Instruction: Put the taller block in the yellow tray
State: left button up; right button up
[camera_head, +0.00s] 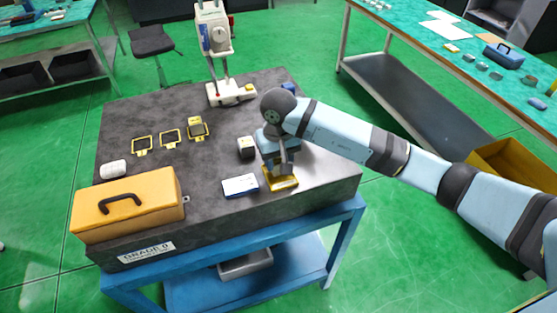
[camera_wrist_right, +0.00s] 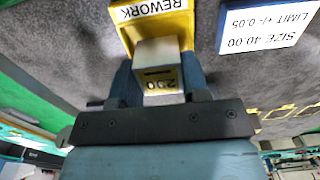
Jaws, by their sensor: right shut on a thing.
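My right gripper (camera_head: 281,163) is shut on a grey metal block, seen best in the right wrist view (camera_wrist_right: 158,58). The yellow tray (camera_head: 283,185) is directly below the gripper at the table's front right. In the right wrist view the tray (camera_wrist_right: 185,28) carries a REWORK label. Whether the held block touches the tray floor cannot be told. Another block (camera_head: 246,148), dark-sided with a pale top, stands on the table left of the gripper. My left gripper is out of view.
A white card (camera_head: 240,186) reading SIZE 40.00 lies left of the tray. An orange toolbox (camera_head: 128,205) stands at the front left, near a white roll (camera_head: 113,169). Several yellow frames (camera_head: 170,138) lie behind. A white stand (camera_head: 217,50) is at the back.

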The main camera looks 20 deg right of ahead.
jog(key=shift+f, duration=0.45)
jog(key=shift+f, duration=0.2)
jog(key=o, duration=1)
